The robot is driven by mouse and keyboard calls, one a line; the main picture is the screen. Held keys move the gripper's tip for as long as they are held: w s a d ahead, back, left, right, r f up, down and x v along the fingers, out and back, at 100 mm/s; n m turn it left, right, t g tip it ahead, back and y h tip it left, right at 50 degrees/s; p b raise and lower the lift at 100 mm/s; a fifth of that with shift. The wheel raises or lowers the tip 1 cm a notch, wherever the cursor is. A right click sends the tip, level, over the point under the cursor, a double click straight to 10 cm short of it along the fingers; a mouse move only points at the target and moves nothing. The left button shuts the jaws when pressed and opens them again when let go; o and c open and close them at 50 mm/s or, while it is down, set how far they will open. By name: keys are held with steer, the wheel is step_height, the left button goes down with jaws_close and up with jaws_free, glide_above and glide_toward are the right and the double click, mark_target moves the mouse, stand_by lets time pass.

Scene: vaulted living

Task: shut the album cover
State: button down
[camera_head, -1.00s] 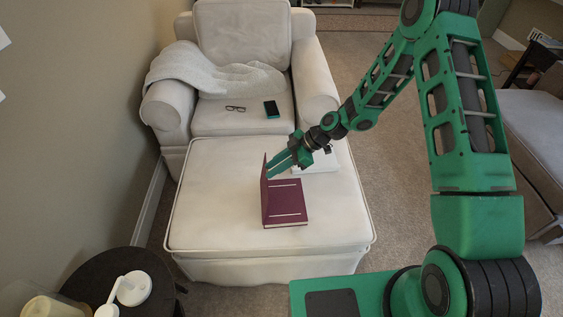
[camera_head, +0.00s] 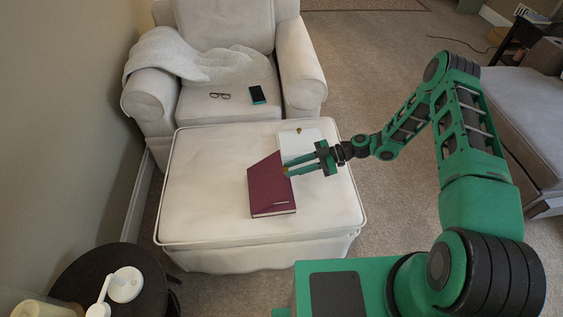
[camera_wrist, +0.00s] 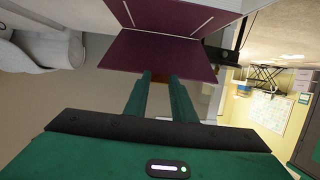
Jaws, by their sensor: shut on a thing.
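The maroon album (camera_head: 272,210) lies on the white ottoman (camera_head: 205,185). Its cover (camera_head: 267,178) is partly open and leans to the right over the body, with a strip of the inside and a pale line showing at the front right. My gripper (camera_head: 287,170) is shut on the cover's free edge, reaching in from the right. In the wrist view, my gripper's fingers (camera_wrist: 161,78) meet the edge of the cover (camera_wrist: 155,52), and the album's inside (camera_wrist: 175,14) with pale lines shows beyond. The fingertips themselves are partly hidden by the cover.
A white flat item (camera_head: 301,143) lies behind my gripper on the ottoman. The armchair (camera_head: 225,25) beyond holds glasses (camera_head: 220,96), a phone (camera_head: 257,95) and a grey blanket (camera_head: 190,62). A dark round side table (camera_head: 92,270) stands at lower left. The ottoman's left half is clear.

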steer(key=d+f, duration=0.1)
steer(key=f, duration=0.3)
steer(key=d+f, duration=0.1)
steer(key=f, duration=0.1)
steer(key=shift+w+d+f, duration=0.1)
steer(key=shift+w+d, duration=0.05)
steer(key=shift+d, duration=0.15)
steer(key=shift+w+d+f, duration=0.1)
steer(key=shift+d+f, duration=0.15)
steer(key=shift+f, duration=0.75)
steer(key=c, duration=1.5)
jaws_free()
steer(key=v, duration=1)
steer(key=shift+w+d+r, duration=0.1)
steer(key=shift+w+d, duration=0.05)
steer(key=shift+d, duration=0.2)
